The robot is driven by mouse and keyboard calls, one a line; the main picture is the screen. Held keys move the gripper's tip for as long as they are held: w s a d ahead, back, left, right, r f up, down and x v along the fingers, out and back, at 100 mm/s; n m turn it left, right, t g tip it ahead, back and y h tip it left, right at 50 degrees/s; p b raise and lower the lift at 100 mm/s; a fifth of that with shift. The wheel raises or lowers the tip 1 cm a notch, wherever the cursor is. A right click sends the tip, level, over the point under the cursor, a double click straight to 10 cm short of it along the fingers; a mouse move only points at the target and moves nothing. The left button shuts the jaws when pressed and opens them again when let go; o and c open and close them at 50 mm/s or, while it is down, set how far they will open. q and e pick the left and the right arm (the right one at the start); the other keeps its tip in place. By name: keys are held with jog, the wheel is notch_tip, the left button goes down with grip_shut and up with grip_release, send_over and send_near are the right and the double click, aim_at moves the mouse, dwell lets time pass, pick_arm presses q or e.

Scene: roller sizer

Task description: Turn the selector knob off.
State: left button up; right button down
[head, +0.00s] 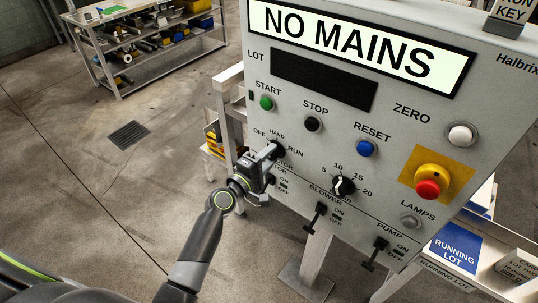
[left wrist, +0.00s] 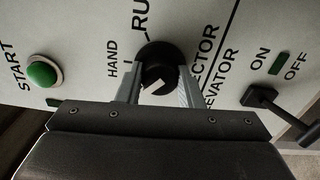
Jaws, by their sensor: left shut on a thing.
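The black selector knob (head: 278,149) is on the grey panel, with OFF, HAND and RUN lettered around it. My left gripper (head: 268,156) is at this knob and hides part of it. In the left wrist view the round black knob (left wrist: 160,58) sits between the two fingers of the left gripper (left wrist: 160,88), which is shut on it. A pale mark shows on the knob between the fingers. I cannot tell for sure which position it points to. The OFF label is hidden in the left wrist view. My right gripper is not in view.
The display sign (head: 360,45) reads NO MAINS. The green start button (head: 266,102), black stop button (head: 312,124), blue reset button (head: 365,149) and red emergency button (head: 428,188) are nearby.

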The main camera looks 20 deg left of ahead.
pick_arm(q)
jog(key=shift+n, duration=1)
jog(key=o, duration=1)
jog(key=shift+c, duration=0.2)
jog(key=shift+s, duration=0.1)
jog(key=b+v, duration=0.3)
jog(key=v, duration=1.4)
jog(key=shift+s, duration=0.15)
